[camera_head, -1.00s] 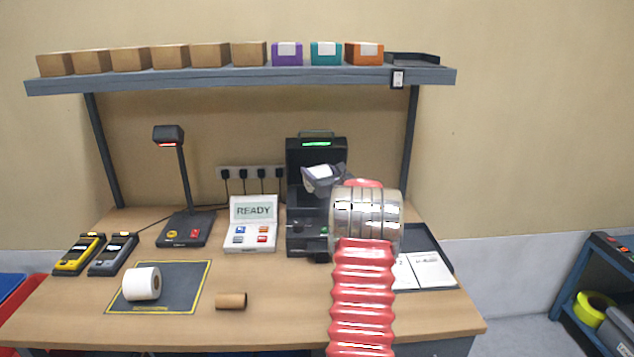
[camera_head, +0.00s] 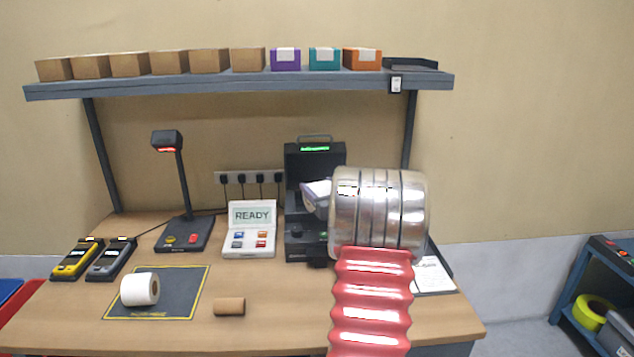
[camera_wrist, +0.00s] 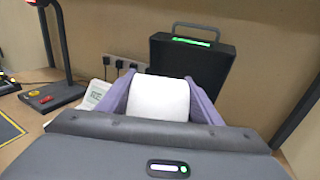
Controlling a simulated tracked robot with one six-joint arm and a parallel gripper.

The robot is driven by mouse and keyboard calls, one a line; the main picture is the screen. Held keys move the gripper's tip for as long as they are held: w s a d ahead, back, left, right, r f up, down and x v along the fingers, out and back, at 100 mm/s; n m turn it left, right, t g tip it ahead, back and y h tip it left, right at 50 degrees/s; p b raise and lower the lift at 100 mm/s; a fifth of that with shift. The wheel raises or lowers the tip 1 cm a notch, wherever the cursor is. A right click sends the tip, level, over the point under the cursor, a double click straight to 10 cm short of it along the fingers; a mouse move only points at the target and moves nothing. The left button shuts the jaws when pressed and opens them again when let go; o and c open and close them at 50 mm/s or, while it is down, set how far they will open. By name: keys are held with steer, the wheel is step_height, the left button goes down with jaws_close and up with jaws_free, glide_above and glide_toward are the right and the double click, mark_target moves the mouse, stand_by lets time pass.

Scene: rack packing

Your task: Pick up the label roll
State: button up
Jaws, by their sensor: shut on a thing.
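In the wrist view my gripper (camera_wrist: 160,84) has its two purple-grey fingers on either side of a white label roll (camera_wrist: 158,100). It is shut on this roll and holds it up in front of the black printer (camera_wrist: 195,58). In the head view my gripper (camera_head: 316,196) is small and mostly hidden behind my silver wrist, with only a bit of white showing at it. Another white roll (camera_head: 140,290) lies on its side on the dark yellow-edged mat (camera_head: 185,300) at the front left of the bench.
A brown cardboard core (camera_head: 229,307) lies right of the mat. A READY display unit (camera_head: 250,228), a scanner stand (camera_head: 184,232) and two handheld devices (camera_head: 77,259) stand further back. A shelf (camera_head: 240,82) with several boxes spans above.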

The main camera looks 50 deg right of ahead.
steer(key=s+a, duration=0.5)
steer(key=shift+a, duration=0.3)
steer(key=shift+a, duration=0.1)
stand_by(0.4)
